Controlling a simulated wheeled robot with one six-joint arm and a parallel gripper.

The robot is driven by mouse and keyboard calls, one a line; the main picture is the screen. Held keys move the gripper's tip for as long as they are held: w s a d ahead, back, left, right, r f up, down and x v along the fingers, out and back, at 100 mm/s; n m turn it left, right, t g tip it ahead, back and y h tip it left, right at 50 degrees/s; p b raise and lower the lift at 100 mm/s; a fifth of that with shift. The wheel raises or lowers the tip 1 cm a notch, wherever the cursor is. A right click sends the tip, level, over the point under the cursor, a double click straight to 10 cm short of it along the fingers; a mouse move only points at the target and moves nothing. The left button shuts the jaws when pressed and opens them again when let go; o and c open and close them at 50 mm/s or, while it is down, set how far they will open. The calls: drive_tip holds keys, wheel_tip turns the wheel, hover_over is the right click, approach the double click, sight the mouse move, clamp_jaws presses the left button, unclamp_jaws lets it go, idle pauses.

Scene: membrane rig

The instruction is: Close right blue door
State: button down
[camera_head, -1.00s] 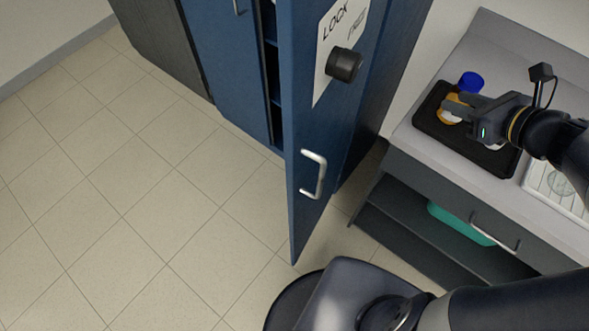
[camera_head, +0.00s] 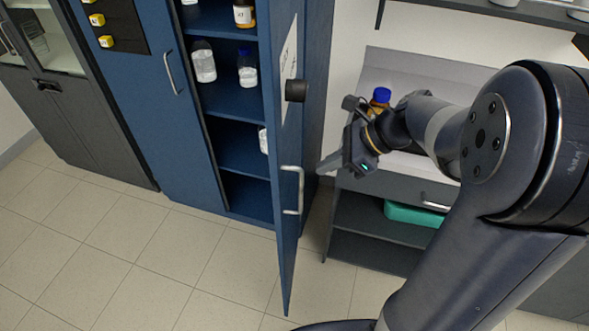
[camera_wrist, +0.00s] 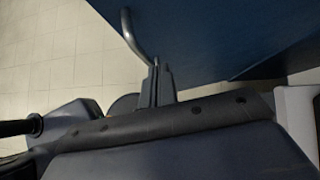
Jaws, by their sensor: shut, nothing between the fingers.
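The right blue door (camera_head: 283,130) stands open, swung out from the blue cabinet and seen nearly edge-on. My gripper (camera_head: 322,168) is shut and empty, just right of the door at about the handle's height. In the wrist view the shut fingertips (camera_wrist: 160,68) point at the blue door panel (camera_wrist: 225,35), close to the curved handle (camera_wrist: 133,38). I cannot tell whether they touch it.
Bottles (camera_head: 204,62) stand on the open cabinet's shelves. The left blue door (camera_head: 150,110) is closed. A grey counter (camera_head: 400,78) with a blue-capped bottle (camera_head: 379,98) and a teal bin (camera_head: 413,213) below is at right. Tiled floor is clear at front left.

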sight(284, 177)
drive_tip(key=shift+w+a+f+p, duration=0.2)
drive_tip(key=shift+a+f, duration=0.2)
drive_tip(key=shift+a, duration=0.7)
drive_tip(key=shift+w+a+f+p, duration=0.2)
drive_tip(key=shift+a+f, duration=0.25)
drive_tip(key=shift+a, duration=0.6)
drive_tip(key=shift+w+a+f+p, duration=0.2)
drive_tip(key=shift+a+f, duration=0.2)
drive_tip(key=shift+a, duration=0.7)
